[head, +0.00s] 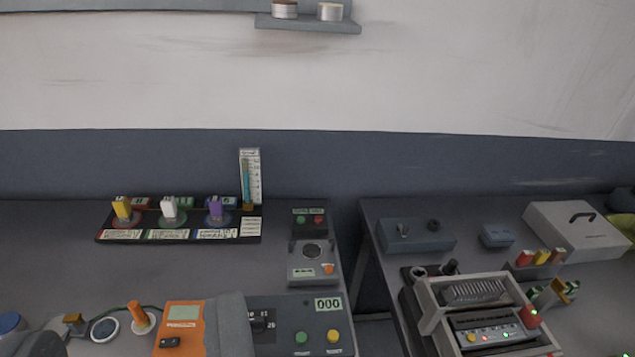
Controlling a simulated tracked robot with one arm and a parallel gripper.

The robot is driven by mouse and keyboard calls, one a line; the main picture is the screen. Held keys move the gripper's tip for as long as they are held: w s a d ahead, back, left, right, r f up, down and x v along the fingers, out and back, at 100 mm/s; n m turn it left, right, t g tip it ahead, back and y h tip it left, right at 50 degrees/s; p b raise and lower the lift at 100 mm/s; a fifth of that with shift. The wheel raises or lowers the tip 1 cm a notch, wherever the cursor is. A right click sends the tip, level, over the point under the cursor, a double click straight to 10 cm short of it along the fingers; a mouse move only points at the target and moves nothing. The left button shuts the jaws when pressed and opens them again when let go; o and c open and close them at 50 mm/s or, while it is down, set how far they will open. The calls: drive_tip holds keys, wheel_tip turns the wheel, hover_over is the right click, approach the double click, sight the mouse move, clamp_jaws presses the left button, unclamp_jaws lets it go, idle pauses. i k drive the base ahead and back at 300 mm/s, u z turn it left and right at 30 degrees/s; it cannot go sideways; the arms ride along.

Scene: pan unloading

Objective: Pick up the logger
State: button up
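An orange handheld device (182,326) with a pale green display stands at the bottom of the head view, on the left bench. It looks like the logger, but I cannot read its label. Its lower end is cut off by the picture edge. A grey block (233,325) stands close against its right side; I cannot tell whether they touch. My gripper does not show clearly in this view, and nothing is seen holding the orange device.
A panel (290,327) with a counter and buttons is right of the grey block. A black rack (180,238) with coloured plugs and a gauge stands behind. A gap separates the right bench (375,215), which carries a framed instrument (490,328) and a grey case (578,232).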

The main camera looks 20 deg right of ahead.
sight(495, 328)
drive_tip(key=z, duration=0.3)
drive_tip(key=i, duration=0.65)
drive_tip(key=z, duration=0.3)
drive_tip(key=k, duration=0.9)
drive_tip(key=z, duration=0.2)
drive_tip(key=i, duration=0.9)
drive_tip(key=u, duration=0.1)
